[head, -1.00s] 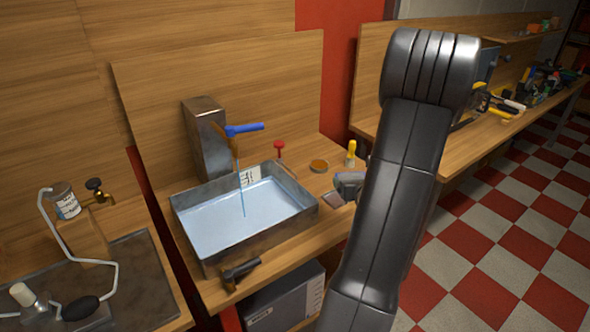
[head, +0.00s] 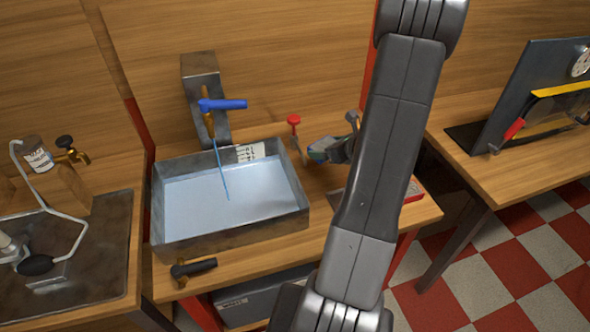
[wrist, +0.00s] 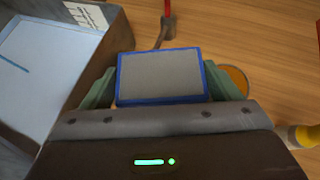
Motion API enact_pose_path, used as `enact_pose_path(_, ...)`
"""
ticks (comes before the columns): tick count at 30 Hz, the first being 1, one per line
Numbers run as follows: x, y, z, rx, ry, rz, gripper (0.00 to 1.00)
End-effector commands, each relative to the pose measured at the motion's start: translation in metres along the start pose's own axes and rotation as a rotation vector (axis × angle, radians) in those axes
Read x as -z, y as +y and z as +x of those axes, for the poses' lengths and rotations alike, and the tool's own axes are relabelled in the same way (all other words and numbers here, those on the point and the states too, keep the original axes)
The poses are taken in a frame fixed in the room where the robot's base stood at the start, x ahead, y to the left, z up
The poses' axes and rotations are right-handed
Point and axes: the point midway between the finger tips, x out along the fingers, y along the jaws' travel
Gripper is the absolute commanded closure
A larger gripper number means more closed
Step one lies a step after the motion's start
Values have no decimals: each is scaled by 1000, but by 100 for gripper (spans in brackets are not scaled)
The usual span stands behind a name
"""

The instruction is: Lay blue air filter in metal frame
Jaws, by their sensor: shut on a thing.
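The blue air filter (wrist: 160,76) is a flat grey panel with a blue rim in the wrist view. My gripper (wrist: 158,88) is shut on it, with a green finger at each of its two sides. In the head view my gripper (head: 335,149) is over the bench, right of the metal basin, and the filter there is small and hard to make out. I cannot pick out the metal frame for certain in either view.
The water-filled metal basin (head: 165,217) stands left of my gripper. A red-topped valve (head: 294,122) is close by. In the wrist view a round orange dish (wrist: 236,76) is partly behind the right finger, and a yellow-topped bottle (wrist: 306,135) is at the right edge.

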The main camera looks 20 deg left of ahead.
Motion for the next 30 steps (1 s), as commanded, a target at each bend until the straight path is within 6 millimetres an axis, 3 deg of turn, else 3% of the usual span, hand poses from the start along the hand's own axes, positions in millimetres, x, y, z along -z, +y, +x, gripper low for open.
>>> enact_pose_path(9, 40, 1, 25, -4, 3, 4, 44)
enact_pose_path(24, 79, 1, 50, -3, 2, 3, 44)
enact_pose_path(30, 83, 1, 52, -3, 1, -1, 44)
